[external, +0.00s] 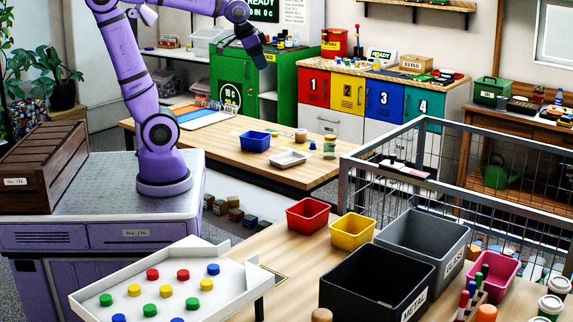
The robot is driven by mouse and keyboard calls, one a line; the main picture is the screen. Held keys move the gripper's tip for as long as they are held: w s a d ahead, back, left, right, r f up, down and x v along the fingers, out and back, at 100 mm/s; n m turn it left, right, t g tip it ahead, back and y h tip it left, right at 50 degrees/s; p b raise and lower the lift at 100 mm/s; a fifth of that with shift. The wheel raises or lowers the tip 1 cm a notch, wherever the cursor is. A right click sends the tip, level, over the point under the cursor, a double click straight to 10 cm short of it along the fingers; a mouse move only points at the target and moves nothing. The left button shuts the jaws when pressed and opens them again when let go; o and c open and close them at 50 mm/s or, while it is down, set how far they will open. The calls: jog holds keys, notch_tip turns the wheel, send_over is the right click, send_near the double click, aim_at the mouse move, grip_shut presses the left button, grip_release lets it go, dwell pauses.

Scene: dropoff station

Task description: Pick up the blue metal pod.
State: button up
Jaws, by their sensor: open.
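Small round pods in red, yellow, green and blue lie spaced out on a white tray (236,290) at the lower left. One blue pod (213,269) is near the tray's right back side. Two more blue ones are at the front, one (118,318) at the left and one (177,320) cut by the picture's lower edge. I cannot tell by look which blue one is metal. My gripper (261,62) is open, high up and far from the tray, seen small and dark against the green cabinet. No pod shows between its fingers.
A black bin marked METAL (340,255) and a grey bin (462,245) stand right of the tray. Small red (308,226) and yellow (352,245) bins stand behind. A wire-mesh fence (345,190) borders the right side. Bare wood (285,257) lies between tray and bins.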

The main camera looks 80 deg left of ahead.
jog(key=w+a+f, duration=0.3)
jog(key=w+a, duration=0.7)
jog(key=w, duration=0.3)
jog(key=n+g, duration=0.2)
jog(key=n, duration=0.2)
send_over(313, 146)
jog(key=s, duration=0.2)
notch_tip(313, 146, down, 38)
jog(key=shift+d+f, duration=0.1)
jog(key=shift+f, duration=0.1)
jog(key=shift+a+x, duration=0.2)
jog(key=shift+x, duration=1.4)
jog(key=shift+a+x, duration=0.25)
jog(key=shift+x, duration=1.4)
jog(key=shift+w+r, duration=0.1)
jog(key=shift+w, duration=0.05)
jog(key=c, duration=1)
